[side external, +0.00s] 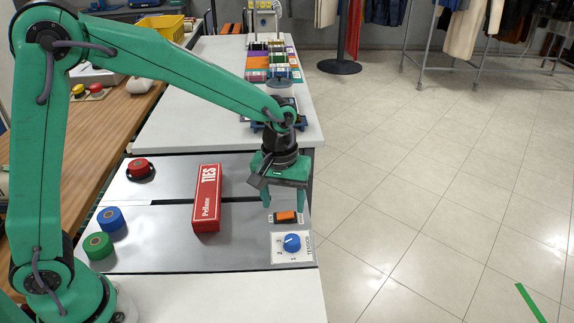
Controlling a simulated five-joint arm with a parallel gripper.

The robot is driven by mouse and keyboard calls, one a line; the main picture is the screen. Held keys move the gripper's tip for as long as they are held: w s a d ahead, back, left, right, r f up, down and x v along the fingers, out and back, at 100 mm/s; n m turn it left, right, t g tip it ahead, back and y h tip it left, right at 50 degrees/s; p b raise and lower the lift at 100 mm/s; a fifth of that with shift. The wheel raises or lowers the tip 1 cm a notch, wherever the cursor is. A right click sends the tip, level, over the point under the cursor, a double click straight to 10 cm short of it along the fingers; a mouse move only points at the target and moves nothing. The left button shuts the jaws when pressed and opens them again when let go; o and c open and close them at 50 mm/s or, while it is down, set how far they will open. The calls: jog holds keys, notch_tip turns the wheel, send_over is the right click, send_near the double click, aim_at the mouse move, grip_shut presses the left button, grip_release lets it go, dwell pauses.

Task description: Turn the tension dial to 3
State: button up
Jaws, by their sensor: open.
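The tension dial (292,243) is a blue knob on a white plate (280,256) at the front right of the grey work surface. A few marks and small lettering show around it, but where its pointer stands is too small to tell. My gripper (283,203) is open and empty, pointing down above the surface. It is behind the dial in the picture and apart from it, close to an orange rocker switch (286,216).
A red box marked TIES (207,198) lies left of my gripper. Red (139,167), blue (111,220) and green (98,245) rolls sit further left. Coloured spools (268,62) stand on the white table behind. The surface between the box and dial is clear.

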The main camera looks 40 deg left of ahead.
aim_at(292, 238)
jog(key=shift+w+d+f+n+g, duration=0.1)
jog(key=shift+w+d+f, duration=0.15)
jog(key=shift+f, duration=0.3)
jog(key=shift+w+d+f+n+g, duration=0.1)
jog(key=shift+d+f, duration=0.3)
jog(key=shift+f, duration=0.1)
jog(key=shift+w+d+f+n+g, duration=0.1)
jog(key=shift+w+d+f, duration=0.15)
jog(key=shift+f, duration=0.3)
jog(key=shift+s+f, duration=0.1)
jog(key=shift+f, duration=3.8)
jog(key=c, duration=1)
